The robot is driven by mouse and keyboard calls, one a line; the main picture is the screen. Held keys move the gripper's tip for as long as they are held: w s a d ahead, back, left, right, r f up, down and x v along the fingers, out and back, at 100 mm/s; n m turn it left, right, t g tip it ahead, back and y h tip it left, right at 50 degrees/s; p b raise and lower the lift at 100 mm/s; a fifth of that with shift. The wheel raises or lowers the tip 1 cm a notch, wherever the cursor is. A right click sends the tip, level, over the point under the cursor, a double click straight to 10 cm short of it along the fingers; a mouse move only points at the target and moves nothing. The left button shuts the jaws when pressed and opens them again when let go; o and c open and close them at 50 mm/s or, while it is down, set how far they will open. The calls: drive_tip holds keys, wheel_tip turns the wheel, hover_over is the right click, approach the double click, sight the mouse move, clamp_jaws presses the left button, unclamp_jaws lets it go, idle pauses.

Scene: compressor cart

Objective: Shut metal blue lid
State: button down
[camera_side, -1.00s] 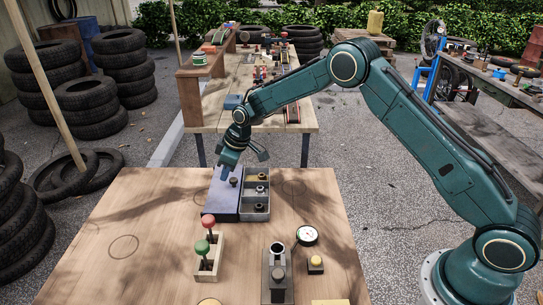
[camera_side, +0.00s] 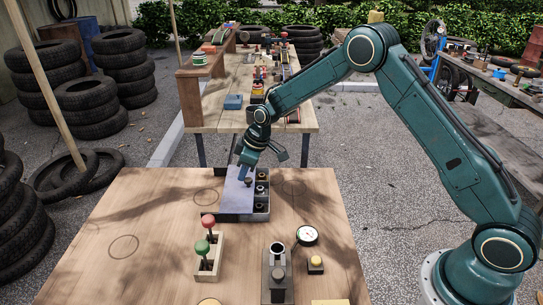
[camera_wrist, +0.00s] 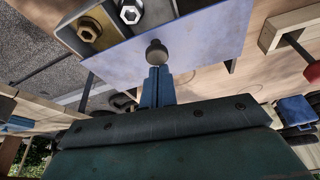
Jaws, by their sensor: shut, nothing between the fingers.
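The blue metal lid (camera_side: 236,196) is a flat plate with a dark round knob (camera_side: 248,182). It lies across the left part of a grey compartment box (camera_side: 262,214); the right-hand compartments show uncovered. In the wrist view the lid (camera_wrist: 205,42) fills the upper middle, and its knob (camera_wrist: 156,52) stands just beyond my fingertips. My gripper (camera_side: 242,175) has blue fingers, shut and empty, at the left side of the knob. In the wrist view my gripper (camera_wrist: 158,74) appears against the knob; exact contact is hard to tell.
Hex nuts (camera_wrist: 130,13) sit in the open compartments. Red and green knobbed levers (camera_side: 207,255) stand nearer on the table, with a gauge (camera_side: 306,235), a yellow button (camera_side: 315,263) and a metal fixture (camera_side: 277,275) to their right. The table's left side (camera_side: 130,215) is clear.

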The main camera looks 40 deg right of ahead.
drive_tip(key=shift+s+d, duration=1.8)
drive_tip(key=shift+s, duration=0.1)
drive_tip(key=shift+f, duration=0.1)
drive_tip(key=shift+w+a+r, duration=0.2)
drive_tip(key=shift+w+a, duration=0.3)
drive_tip(key=shift+w, duration=0.15)
drive_tip(key=shift+w+a+r, duration=0.15)
drive_tip(key=shift+w+a, duration=0.3)
drive_tip(key=shift+w, duration=0.15)
drive_tip(key=shift+w+a+r, duration=0.25)
drive_tip(key=shift+w+r, duration=0.15)
drive_tip(key=shift+r, duration=0.15)
drive_tip(key=v, duration=0.9)
drive_tip(key=shift+s+r, duration=0.1)
drive_tip(key=shift+s, duration=0.05)
